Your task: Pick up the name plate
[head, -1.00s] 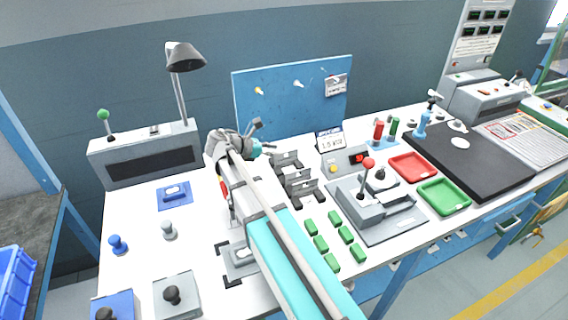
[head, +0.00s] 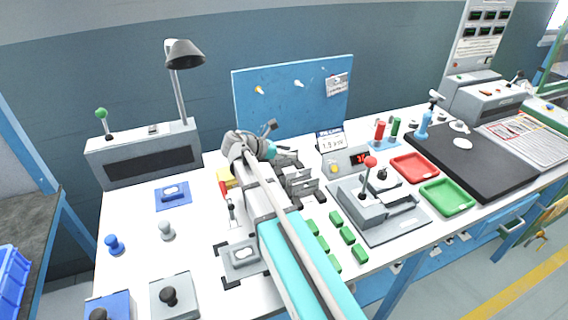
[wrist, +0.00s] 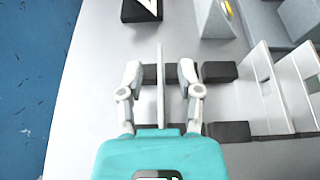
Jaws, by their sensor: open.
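A thin pale plate, which I take for the name plate (wrist: 160,95), stands on edge in black slotted holders in the wrist view. I see it almost edge-on, so any lettering is hidden. My gripper (wrist: 160,72) is open, with one finger on each side of the plate and a visible gap to both. Two more pale plates (wrist: 258,78) stand in the holders to the right. In the head view my gripper (head: 270,130) is at the far end of the plate rack (head: 303,188); my wrist hides much of the plate there.
A small sign reading about 1.5 kW (head: 331,142) stands right of the rack. The blue pegboard (head: 290,95) rises behind. A press with a red knob (head: 370,205) and green blocks (head: 323,243) lie to the right and front.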

